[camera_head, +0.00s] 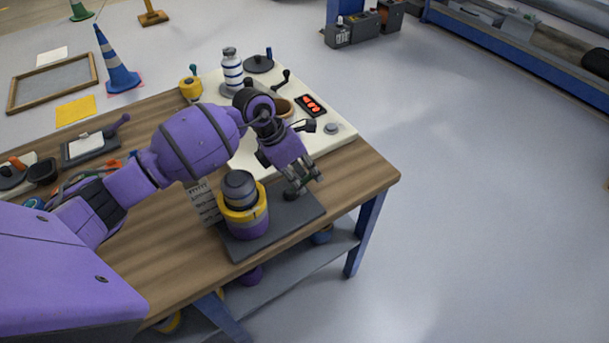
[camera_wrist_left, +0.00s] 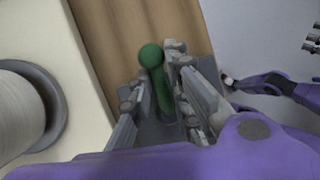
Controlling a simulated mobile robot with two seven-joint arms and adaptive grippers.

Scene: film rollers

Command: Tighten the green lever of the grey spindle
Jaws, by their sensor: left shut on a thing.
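The green lever (camera_wrist_left: 152,58) shows in the left wrist view as a round knob on a short stem. My left gripper (camera_wrist_left: 160,103) is shut on its stem, and the knob stands clear beyond the fingers. In the head view my left gripper (camera_head: 305,181) points down over the dark grey plate (camera_head: 262,238) at the table's near right corner. The lever is hard to make out there. A small dark part (camera_head: 290,194) shows below the fingers; I cannot tell whether it belongs to the grey spindle. My right gripper does not show clearly.
A dark-topped cylinder with a yellow ring (camera_head: 240,200) stands on the plate close to my left gripper. A cream panel (camera_head: 335,149) behind carries a white-and-blue bottle (camera_head: 232,72) and red buttons (camera_head: 311,105). The floor right of the wooden table (camera_head: 372,176) is clear.

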